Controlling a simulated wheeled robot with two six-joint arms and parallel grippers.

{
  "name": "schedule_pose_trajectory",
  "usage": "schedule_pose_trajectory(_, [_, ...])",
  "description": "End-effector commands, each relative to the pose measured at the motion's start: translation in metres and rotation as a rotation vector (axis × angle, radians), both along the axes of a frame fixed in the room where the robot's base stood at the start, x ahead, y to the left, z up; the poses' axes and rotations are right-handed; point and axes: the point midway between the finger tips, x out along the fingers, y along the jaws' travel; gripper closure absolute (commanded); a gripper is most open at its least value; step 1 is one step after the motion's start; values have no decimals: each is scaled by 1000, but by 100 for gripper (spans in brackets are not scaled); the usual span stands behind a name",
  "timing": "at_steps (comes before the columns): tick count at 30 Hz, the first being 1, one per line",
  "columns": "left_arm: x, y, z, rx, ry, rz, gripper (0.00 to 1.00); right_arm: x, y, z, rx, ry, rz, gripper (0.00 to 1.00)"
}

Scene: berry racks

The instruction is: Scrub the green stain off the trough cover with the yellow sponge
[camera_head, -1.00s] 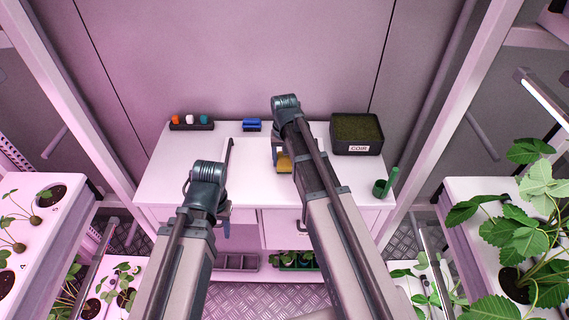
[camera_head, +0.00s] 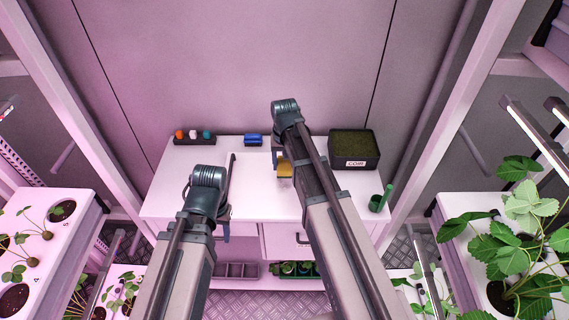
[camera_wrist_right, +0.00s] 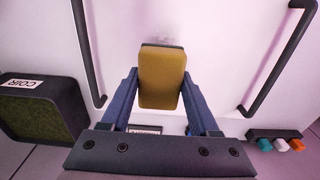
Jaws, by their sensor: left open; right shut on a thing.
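The yellow sponge (camera_head: 285,169) is in my right gripper, over the worktop; it also shows in the right wrist view (camera_wrist_right: 162,78). My right gripper (camera_wrist_right: 160,84) is shut on it, with one blue finger on each side. In the head view my right arm partly hides this gripper. The trough cover (camera_head: 245,187) is a white panel with a dark bar handle at each side. Both handles show in the wrist view. I see no green stain; the sponge and arm hide part of the cover. I cannot tell whether the sponge touches it. My left gripper (camera_head: 225,232) is open and empty at the table's front edge.
A coir box (camera_head: 355,150) stands at the back right, a green cup (camera_head: 378,203) at the front right. A blue item (camera_head: 253,140) and a dark tray (camera_head: 194,140) of small coloured pieces stand at the back. Planted racks flank the table.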

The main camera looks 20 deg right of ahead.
Motion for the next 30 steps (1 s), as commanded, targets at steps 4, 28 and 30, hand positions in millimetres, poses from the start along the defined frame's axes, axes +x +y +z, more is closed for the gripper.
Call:
schedule_pose_trajectory(4, [0,0,3,0,0,0,51,0,0,3,0,0,0,83])
schedule_pose_trajectory(28, [0,0,33,0,0,0,51,-1,0,32,0,0,0,83])
schedule_pose_trajectory(30, [0,0,32,0,0,0,51,-1,0,32,0,0,0,83])
